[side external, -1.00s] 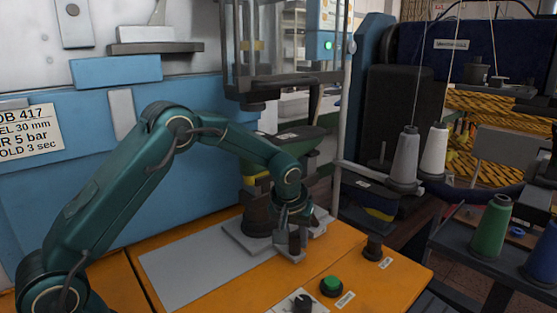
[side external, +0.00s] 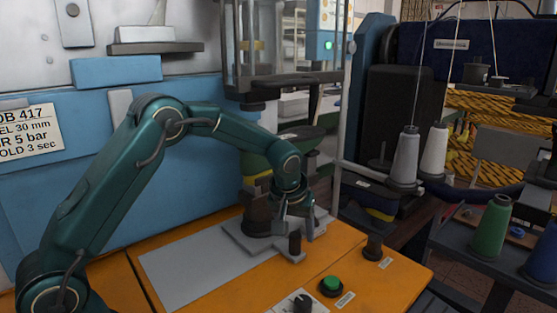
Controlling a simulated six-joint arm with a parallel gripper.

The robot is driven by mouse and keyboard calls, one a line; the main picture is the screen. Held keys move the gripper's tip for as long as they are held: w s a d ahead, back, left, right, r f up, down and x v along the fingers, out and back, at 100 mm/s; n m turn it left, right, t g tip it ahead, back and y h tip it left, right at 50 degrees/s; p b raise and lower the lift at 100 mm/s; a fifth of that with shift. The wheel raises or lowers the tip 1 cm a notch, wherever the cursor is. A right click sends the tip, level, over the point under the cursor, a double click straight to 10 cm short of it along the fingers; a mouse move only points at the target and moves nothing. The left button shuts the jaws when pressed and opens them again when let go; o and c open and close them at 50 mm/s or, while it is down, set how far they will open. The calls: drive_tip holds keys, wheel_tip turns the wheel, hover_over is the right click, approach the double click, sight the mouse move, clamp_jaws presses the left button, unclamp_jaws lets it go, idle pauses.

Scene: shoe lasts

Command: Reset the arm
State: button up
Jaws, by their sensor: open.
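My gripper (side external: 298,231) is open, fingers pointing down, just above the grey fixture plate (side external: 240,238) on the orange table. A short dark post (side external: 295,243) on a small grey block stands close to the fingers. I cannot tell whether they touch it. I see nothing held between the fingers.
A flat grey sheet (side external: 200,270) lies bare on the orange table (side external: 345,252). A green button (side external: 331,285), a black knob (side external: 303,302) and a dark peg (side external: 373,246) are at the front right. A press frame (side external: 290,85) rises behind. Thread spools (side external: 492,226) stand at right.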

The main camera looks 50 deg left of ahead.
drive_tip(key=shift+v, duration=1.3)
drive_tip(key=shift+s+d+r, duration=0.1)
drive_tip(key=shift+s+r, duration=0.1)
drive_tip(key=shift+r, duration=0.15)
drive_tip(key=s+d+r+m+h, duration=0.1)
drive_tip(key=s+d+r+m, duration=0.2)
drive_tip(key=s+r, duration=0.7)
drive_tip(key=s+d+f+m+t+h, duration=0.1)
drive_tip(key=s+d+f+m, duration=0.1)
drive_tip(key=s, duration=1.1)
drive_tip(key=shift+s+f+m+t, duration=0.2)
drive_tip(key=shift+f+m+t, duration=0.1)
drive_tip(key=shift+f+m, duration=0.25)
drive_tip(key=shift+a, duration=0.1)
